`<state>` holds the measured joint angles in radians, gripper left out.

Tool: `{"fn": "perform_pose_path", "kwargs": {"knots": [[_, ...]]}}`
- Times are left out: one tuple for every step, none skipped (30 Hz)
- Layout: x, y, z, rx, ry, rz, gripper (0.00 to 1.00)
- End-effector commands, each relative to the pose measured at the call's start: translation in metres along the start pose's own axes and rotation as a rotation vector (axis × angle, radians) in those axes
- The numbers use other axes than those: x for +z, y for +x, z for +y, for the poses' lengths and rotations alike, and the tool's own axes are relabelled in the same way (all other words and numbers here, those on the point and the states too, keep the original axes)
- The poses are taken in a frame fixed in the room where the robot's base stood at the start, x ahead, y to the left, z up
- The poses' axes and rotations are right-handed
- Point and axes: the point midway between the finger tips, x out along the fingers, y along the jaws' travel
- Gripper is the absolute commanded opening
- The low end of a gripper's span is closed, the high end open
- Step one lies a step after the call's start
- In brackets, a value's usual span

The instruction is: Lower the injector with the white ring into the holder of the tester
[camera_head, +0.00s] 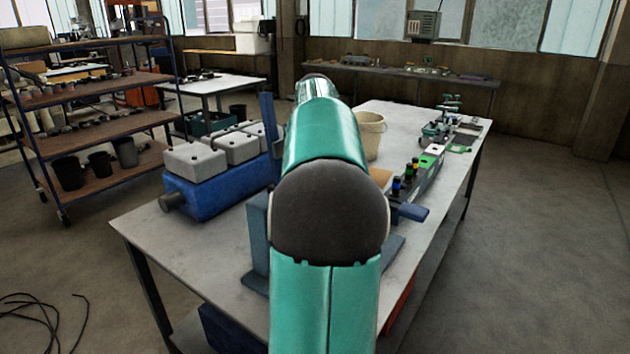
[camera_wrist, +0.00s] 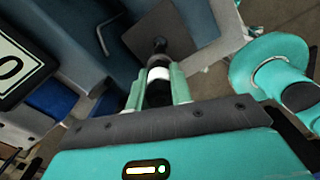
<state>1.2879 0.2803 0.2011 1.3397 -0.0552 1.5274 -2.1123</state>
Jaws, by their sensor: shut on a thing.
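In the wrist view my gripper (camera_wrist: 160,92) is shut on the injector with the white ring (camera_wrist: 159,74), a dark cylinder between the two green fingers. Beyond it is a dark narrow end, over or near a dark grey plate (camera_wrist: 205,22). I cannot tell whether the injector touches the holder or has entered it. In the head view part of the tester (camera_head: 256,238) shows at the table's front; my arm hides the gripper and injector.
On the table (camera_head: 200,250) stand a blue engine block (camera_head: 205,200) with grey covers at left, a cream bucket (camera_head: 368,135) behind my arm, and a rack of injectors with coloured rings (camera_head: 410,178) at right. A shelf rack (camera_head: 100,130) stands at far left. The right floor is clear.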

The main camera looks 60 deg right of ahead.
Motion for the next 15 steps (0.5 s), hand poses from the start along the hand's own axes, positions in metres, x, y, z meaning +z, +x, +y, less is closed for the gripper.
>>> {"fn": "perform_pose_path", "kwargs": {"knots": [[0.000,0.001,0.000,0.000,0.000,0.000,0.00],[0.000,0.002,0.000,0.000,0.000,0.000,0.00],[0.000,0.003,0.000,0.000,-0.001,0.000,0.00],[0.000,0.004,0.000,0.001,-0.001,0.000,0.00],[0.000,0.005,0.000,0.001,-0.001,0.000,0.00],[0.000,0.006,0.000,0.001,-0.001,0.000,0.00],[0.000,0.007,0.000,0.001,-0.001,-0.001,0.00],[0.000,0.008,0.000,0.001,-0.001,-0.001,0.00],[-0.001,0.010,0.000,0.001,-0.001,-0.001,0.00],[-0.001,0.011,0.000,0.001,-0.001,0.000,0.00],[-0.001,0.012,0.000,0.001,-0.001,0.000,0.00],[-0.001,0.013,0.000,0.001,-0.001,0.000,0.00],[-0.001,0.014,0.000,0.000,-0.001,0.000,0.00],[-0.001,0.015,0.000,0.000,-0.001,0.000,0.00],[-0.001,0.016,0.000,0.001,-0.001,0.000,0.00]]}}
